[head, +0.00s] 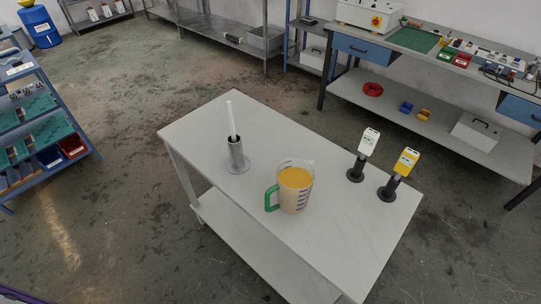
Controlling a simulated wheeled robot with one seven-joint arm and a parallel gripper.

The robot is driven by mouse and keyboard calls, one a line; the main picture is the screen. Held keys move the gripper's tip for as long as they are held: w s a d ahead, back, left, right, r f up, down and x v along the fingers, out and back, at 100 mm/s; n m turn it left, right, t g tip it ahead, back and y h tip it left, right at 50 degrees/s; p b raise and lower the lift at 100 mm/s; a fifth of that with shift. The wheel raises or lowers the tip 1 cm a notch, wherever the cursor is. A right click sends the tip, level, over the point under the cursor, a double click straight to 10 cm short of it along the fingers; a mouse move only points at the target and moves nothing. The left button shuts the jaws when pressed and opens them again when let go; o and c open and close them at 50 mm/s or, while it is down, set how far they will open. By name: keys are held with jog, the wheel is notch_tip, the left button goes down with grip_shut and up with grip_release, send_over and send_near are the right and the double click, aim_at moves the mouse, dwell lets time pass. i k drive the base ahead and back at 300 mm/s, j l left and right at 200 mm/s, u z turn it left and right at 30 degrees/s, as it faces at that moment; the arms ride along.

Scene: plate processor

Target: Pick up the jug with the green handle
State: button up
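The jug (296,188) stands upright on a pale grey table (205,128) in the middle of the head view. It is clear, with dark markings on its side, and holds an orange-yellow content. Its green handle (271,199) is on its left side, turned towards the front left. Nothing is seen touching the jug except the table. My gripper is not in view.
Behind left of the jug, a metal holder (237,158) carries a white rod (231,119). To its right stand a white device (368,142) and a yellow device (406,161) on black stands. A blue shelf rack stands left; a workbench (440,85) stands behind right. Floor around the table is clear.

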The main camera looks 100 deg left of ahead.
aim_at(295, 177)
jog(key=u, duration=2)
jog(key=z, duration=4)
jog(key=u, duration=4)
